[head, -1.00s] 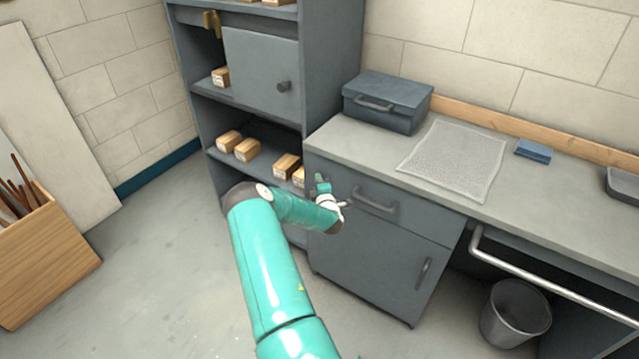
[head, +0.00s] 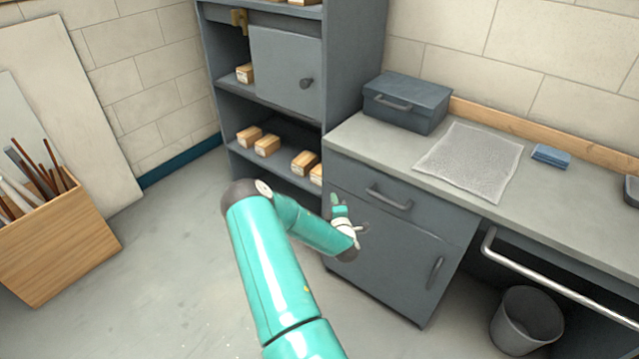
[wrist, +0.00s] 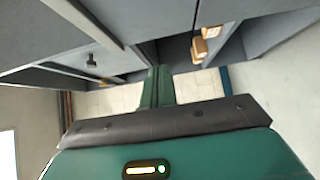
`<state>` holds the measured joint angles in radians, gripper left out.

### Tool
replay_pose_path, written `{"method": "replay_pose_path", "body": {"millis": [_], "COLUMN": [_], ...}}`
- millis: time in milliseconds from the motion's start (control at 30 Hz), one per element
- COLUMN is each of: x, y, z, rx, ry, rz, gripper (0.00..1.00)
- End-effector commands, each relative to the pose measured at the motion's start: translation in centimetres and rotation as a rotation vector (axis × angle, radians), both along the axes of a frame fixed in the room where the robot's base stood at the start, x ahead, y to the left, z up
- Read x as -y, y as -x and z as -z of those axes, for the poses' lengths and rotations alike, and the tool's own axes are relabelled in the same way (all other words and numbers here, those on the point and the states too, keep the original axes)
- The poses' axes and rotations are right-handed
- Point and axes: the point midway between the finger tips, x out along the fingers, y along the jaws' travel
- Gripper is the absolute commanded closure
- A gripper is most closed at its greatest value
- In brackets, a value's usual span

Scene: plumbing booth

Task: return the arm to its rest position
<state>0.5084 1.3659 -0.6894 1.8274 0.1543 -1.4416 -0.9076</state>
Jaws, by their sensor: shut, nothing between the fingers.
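My arm is teal and reaches up from the bottom of the head view, bent at a dark elbow, with its forearm pointing right. In the wrist view the green fingers (wrist: 157,87) lie together, shut and empty. The gripper appears apart from the cabinet front, though the exact gap cannot be told.
A grey shelf unit (head: 352,60) with several small boxes stands behind. The worktop (head: 400,150) carries a toolbox (head: 407,103), a mat (head: 468,160) and a blue block (head: 551,156). A bin (head: 527,320) stands lower right, a wooden crate (head: 60,245) left. Floor between is clear.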

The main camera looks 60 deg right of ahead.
Motion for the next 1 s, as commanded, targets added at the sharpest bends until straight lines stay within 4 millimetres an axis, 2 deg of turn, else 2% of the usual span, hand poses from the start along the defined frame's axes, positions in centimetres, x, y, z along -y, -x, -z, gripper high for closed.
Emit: {"method": "replay_pose_path", "body": {"millis": [367,567,767,1000], "x": [-0.4,-1.1,-4.0,-10.0], "y": [-0.1,-3.3,-7.9,-12.6], "z": [-0.4,-3.6,-7.9,-13.0], "rx": [0.009,0.092,0.205,0.301], "ry": [-0.011,-0.139,-0.367,-0.655], "rz": [0.006,0.064,0.127,0.16], "gripper": [1.0,1.0,1.0,1.0]}}
